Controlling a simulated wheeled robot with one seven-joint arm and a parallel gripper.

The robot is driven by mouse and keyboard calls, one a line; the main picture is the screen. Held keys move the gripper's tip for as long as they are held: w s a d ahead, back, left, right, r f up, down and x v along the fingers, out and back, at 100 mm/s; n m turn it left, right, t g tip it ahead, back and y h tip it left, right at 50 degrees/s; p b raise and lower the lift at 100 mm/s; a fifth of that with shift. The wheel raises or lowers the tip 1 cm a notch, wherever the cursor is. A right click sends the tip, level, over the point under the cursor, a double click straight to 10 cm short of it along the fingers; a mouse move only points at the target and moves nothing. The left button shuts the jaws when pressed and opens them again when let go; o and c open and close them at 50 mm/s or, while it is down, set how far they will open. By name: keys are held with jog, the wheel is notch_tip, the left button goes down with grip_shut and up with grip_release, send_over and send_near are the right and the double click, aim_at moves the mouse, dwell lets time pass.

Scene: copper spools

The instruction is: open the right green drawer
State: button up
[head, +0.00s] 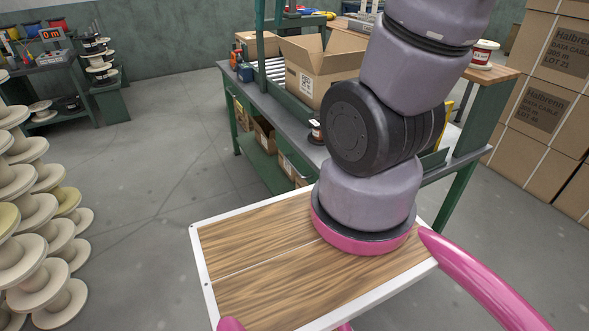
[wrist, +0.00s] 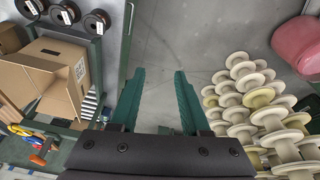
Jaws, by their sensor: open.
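I cannot make out the right green drawer in either view. A dark green workbench (head: 277,137) stands ahead with a grey top and a green lower shelf, and no drawer front shows on it. A smaller green bench (head: 110,103) stands at the far left, too small to tell whether it has drawers. My gripper (wrist: 159,72) shows in the wrist view with its two teal fingers apart and nothing between them, over bare grey floor. It is outside the head view, where only my arm shows, hiding part of the workbench.
An open cardboard box (head: 312,78) stands on the workbench and also shows in the wrist view (wrist: 50,80). Stacked pale spools (head: 32,215) fill the left side. Stacked cartons (head: 545,100) stand at the right. Grey floor (head: 160,130) is clear between spools and workbench.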

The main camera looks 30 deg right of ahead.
jog(key=w+f+n+g+h, duration=0.3)
jog(key=w+f+n+g, duration=0.1)
jog(key=w+f+n, duration=0.55)
jog(key=w+d+f+n+g+h, duration=0.1)
jog(key=w+f+n+h, duration=0.2)
jog(key=f, duration=0.5)
jog(key=w+f+n+g+h, duration=0.15)
jog(key=w+f+n, duration=0.25)
jog(key=f, duration=0.5)
jog(key=n+t+h, duration=0.4)
jog(key=n+h, duration=0.4)
jog(key=n, duration=0.9)
send_near(294, 167)
jog(key=f, duration=0.1)
jog(key=x, duration=1)
jog(key=shift+d+r, duration=0.1)
jog(key=shift+d, duration=0.05)
jog(key=shift+c, duration=0.3)
grip_shut()
